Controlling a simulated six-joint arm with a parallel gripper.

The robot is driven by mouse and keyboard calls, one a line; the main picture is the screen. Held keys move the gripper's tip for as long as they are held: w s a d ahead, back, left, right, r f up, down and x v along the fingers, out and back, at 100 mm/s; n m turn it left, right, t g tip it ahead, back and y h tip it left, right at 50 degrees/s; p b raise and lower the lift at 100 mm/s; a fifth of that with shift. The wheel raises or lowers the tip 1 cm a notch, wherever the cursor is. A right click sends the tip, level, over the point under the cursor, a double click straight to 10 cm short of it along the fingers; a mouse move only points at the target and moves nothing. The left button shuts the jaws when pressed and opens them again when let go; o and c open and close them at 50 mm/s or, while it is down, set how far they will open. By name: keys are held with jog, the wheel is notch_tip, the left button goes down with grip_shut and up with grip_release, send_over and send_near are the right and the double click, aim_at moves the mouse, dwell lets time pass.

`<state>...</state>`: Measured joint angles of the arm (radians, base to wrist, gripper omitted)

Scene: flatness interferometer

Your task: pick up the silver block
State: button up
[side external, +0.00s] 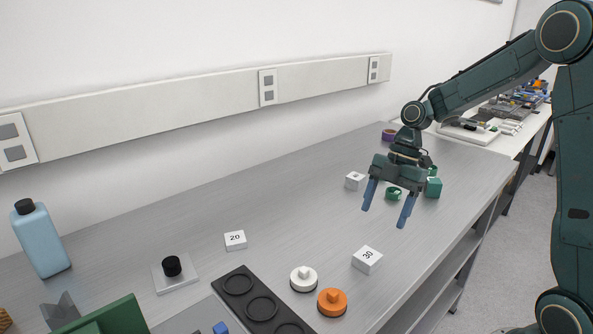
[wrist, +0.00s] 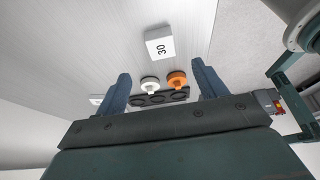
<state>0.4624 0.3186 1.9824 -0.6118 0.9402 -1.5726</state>
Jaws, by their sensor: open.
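No block in these views is plainly silver. Three pale, white-looking blocks with black numbers stand on the bench: one marked 30 (side external: 367,260), one marked 20 (side external: 235,240), and one behind my gripper (side external: 385,215) whose mark is hard to read (side external: 355,181). My gripper is open and empty, with its blue fingers pointing down above the bench. It hangs up and to the right of the 30 block in the side view. In the wrist view the 30 block (wrist: 160,44) lies beyond the gap between the fingertips (wrist: 160,78).
A white knobbed disc (side external: 303,279) and an orange one (side external: 332,302) sit near a black tray with round recesses (side external: 237,273). A blue bottle (side external: 41,240) stands left.

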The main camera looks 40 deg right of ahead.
send_over(369, 254)
jog(key=d, duration=0.2)
jog(key=shift+w+d+f, duration=0.1)
jog(key=shift+f, duration=1.15)
jog(key=shift+w+d+f, duration=0.1)
jog(key=shift+f, duration=1.15)
jog(key=shift+x, duration=2.55)
jog(key=shift+s+a, duration=0.1)
jog(key=c, duration=1.2)
jog(key=shift+r, duration=0.1)
notch_tip(369, 254, up, 20)
jog(key=shift+f, duration=0.1)
